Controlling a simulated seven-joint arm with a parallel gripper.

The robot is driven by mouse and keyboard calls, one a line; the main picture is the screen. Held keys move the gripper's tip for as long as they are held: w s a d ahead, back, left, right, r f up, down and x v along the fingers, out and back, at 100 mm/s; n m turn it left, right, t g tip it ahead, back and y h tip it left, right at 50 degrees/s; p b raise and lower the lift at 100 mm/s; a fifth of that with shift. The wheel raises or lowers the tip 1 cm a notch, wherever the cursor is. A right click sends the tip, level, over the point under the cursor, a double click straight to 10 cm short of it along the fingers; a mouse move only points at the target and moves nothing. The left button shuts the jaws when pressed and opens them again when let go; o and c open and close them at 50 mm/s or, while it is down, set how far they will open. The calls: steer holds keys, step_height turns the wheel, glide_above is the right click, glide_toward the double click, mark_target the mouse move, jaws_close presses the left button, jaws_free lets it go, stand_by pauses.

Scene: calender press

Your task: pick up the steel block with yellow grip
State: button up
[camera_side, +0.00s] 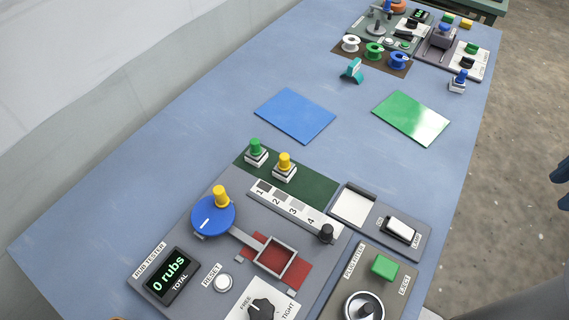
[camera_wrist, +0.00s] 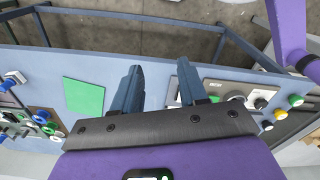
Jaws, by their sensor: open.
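The steel block with yellow grip (camera_side: 285,172) stands upright on a dark green pad (camera_side: 318,188) in the side view. A similar block with a green grip (camera_side: 255,156) stands just to its left. My gripper (camera_wrist: 158,88) shows in the wrist view with its two blue fingers apart and nothing between them. In the side view only dark blue parts at the right edge, probably my fingers, show, well away from the block. I cannot tell whether a yellow-topped item (camera_wrist: 267,125) in the wrist view is this block.
A rub tester with a blue disc (camera_side: 213,216), yellow knob and red tray (camera_side: 280,262) lies in front of the block. A numbered strip (camera_side: 290,205) runs close by. Blue (camera_side: 295,115) and green (camera_side: 411,117) sheets lie behind, with open table around them. Spools and devices fill the far end.

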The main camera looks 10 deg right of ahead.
steer(key=shift+o, duration=0.3)
steer(key=shift+o, duration=0.9)
